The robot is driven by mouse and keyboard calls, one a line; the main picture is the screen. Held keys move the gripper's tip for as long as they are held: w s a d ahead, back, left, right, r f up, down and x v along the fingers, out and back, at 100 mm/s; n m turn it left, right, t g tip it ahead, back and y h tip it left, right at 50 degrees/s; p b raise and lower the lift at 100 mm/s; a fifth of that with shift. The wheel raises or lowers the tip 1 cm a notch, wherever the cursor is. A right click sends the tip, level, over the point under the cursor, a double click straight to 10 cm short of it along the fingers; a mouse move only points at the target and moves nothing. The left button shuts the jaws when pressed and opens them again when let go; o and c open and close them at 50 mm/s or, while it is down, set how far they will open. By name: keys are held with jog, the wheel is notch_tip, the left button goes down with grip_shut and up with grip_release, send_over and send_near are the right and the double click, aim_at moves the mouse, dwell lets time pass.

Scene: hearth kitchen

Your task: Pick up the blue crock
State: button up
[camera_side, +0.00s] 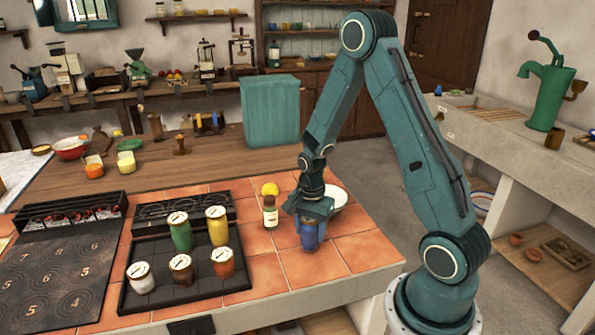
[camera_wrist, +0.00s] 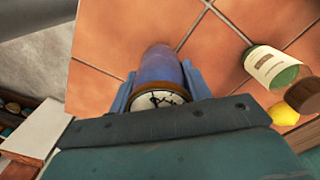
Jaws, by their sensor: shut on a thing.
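The blue crock (camera_side: 309,240) stands upright on the terracotta tiles near the right end of the counter; I cannot tell whether its base touches them. My gripper (camera_side: 311,222) points down over it with its fingers shut around its sides. In the wrist view the blue crock (camera_wrist: 160,68) sits between the two blue fingers of my gripper (camera_wrist: 160,82). Its pale, dark-marked lid (camera_wrist: 157,100) faces the camera, partly hidden by the gripper body.
A labelled green bottle (camera_side: 270,215), a lemon (camera_side: 270,189) and a white bowl (camera_side: 338,197) stand close by. A black tray (camera_side: 200,290) with several coloured crocks lies to the left. Bare tiles (camera_side: 345,255) lie around the blue crock.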

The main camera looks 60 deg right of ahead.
jog(key=shift+r, duration=0.15)
notch_tip(320, 180, up, 20)
dwell(0.7)
dwell(0.5)
